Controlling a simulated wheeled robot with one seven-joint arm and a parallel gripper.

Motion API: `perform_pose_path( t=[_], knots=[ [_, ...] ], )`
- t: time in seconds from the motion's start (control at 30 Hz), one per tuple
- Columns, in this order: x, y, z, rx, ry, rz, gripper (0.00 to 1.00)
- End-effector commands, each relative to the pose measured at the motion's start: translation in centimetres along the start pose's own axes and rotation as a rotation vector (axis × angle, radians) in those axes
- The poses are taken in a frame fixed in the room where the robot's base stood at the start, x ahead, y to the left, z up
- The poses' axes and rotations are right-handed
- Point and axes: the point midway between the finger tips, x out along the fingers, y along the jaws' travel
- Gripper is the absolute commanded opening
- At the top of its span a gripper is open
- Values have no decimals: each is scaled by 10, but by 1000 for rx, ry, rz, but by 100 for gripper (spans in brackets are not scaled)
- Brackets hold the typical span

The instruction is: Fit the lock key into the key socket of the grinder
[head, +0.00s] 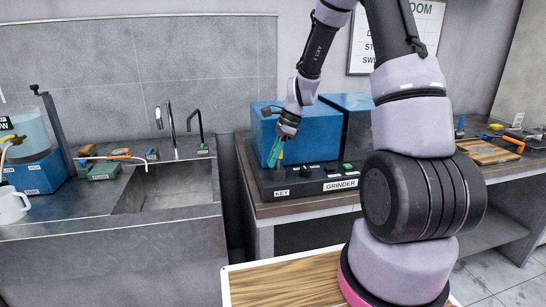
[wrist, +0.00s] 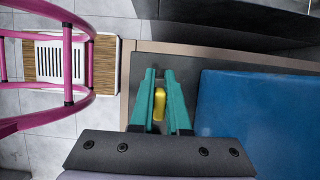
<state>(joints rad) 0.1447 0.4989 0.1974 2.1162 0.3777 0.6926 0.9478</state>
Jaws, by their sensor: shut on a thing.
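The lock key (wrist: 159,103) is a yellow piece held between the two teal fingers of my gripper (wrist: 158,75) in the wrist view. In the head view my gripper (head: 274,155) points down above the left end of the grinder's dark control panel (head: 338,176), and I cannot make out the key there. The panel carries a "KEY" label (head: 282,193) near its left front edge and a "GRINDER" label (head: 340,184) further right. A small dark block, perhaps the key socket (head: 279,173), sits just below my fingertips. Whether the key touches it I cannot tell.
The grinder's blue housing (head: 308,130) stands right behind my gripper. Dark and green buttons (head: 347,168) sit on the panel to the right. A sink (head: 168,188) with taps is on the left. A wooden board (head: 487,151) lies on the bench at right.

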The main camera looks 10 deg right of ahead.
Motion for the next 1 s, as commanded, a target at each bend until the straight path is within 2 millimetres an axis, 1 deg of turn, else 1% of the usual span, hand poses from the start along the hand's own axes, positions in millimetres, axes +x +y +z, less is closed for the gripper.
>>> perform_pose_path(
  t=[0.57, 1.0],
  knots=[
    [14, 0, -6, -1, 0, 0, 0],
    [0, -1, 0, -1, 0, -2, 0]
  ],
)
